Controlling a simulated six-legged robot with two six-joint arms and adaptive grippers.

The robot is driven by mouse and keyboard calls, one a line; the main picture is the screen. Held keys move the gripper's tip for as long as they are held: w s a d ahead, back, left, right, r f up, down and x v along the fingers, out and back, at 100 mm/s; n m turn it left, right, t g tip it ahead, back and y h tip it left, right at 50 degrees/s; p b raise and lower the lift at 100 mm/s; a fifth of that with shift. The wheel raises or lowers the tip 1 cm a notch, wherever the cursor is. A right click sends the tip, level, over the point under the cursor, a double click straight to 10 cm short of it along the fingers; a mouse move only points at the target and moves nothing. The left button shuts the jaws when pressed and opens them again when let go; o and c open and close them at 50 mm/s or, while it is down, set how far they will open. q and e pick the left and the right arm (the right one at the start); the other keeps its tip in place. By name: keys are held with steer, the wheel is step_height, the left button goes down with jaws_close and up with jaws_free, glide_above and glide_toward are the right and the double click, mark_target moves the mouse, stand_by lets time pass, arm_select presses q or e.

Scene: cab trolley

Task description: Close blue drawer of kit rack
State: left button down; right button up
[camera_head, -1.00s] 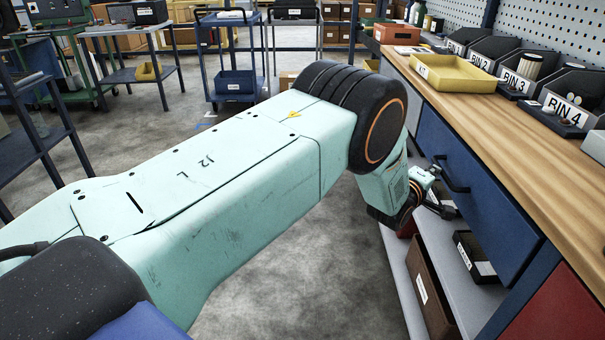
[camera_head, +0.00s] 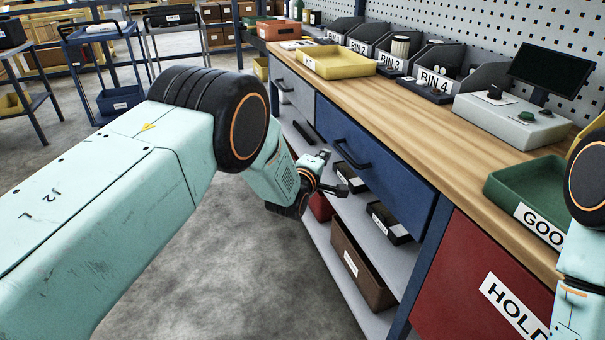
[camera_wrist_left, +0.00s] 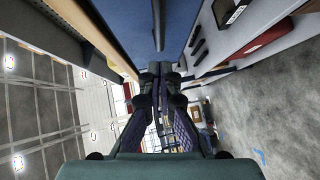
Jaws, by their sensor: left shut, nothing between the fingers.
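The blue drawer (camera_head: 395,178) is under the wooden bench top, with a dark bar handle (camera_head: 352,156) on its front. It looks flush or nearly flush with the bench front; I cannot tell whether a small gap remains. My left gripper (camera_head: 352,187) is shut and empty, just below and in front of the handle, apart from it as far as I can see. In the left wrist view the shut fingers (camera_wrist_left: 160,72) point along the blue front (camera_wrist_left: 138,22), with the dark handle (camera_wrist_left: 158,25) just ahead. My right gripper is out of view; only part of my right arm shows.
Below the drawer, a lower shelf holds a brown box (camera_head: 358,262) and black bins (camera_head: 388,222). A red HOLD panel (camera_head: 465,275) is to the right. The bench top (camera_head: 430,130) carries a yellow tray (camera_head: 337,62) and a green tray (camera_head: 530,190). The floor (camera_head: 240,270) in front is clear.

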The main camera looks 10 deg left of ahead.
arm_select(q)
steer(key=p+v, duration=0.3)
steer(key=v, duration=0.6)
steer(key=s+a+f+m+g+y, duration=0.1)
steer(key=s+a+f+m+g, duration=0.25)
steer(key=s+f+m, duration=0.55)
steer(key=s+a+f+m+g+y, duration=0.1)
steer(key=s+a+f+m+g, duration=0.35)
steer(key=s, duration=0.85)
steer(key=s+a+f+g, duration=0.1)
steer(key=s+g, duration=0.3)
steer(key=s, duration=0.9)
steer(key=s+a+f+g, duration=0.1)
steer(key=s+f+g, duration=0.3)
steer(key=s, duration=0.9)
steer(key=shift+s+f+m+y, duration=0.25)
steer(key=shift+s+m+y, duration=0.05)
steer(key=shift+m+y, duration=0.1)
steer(key=shift+w, duration=0.2)
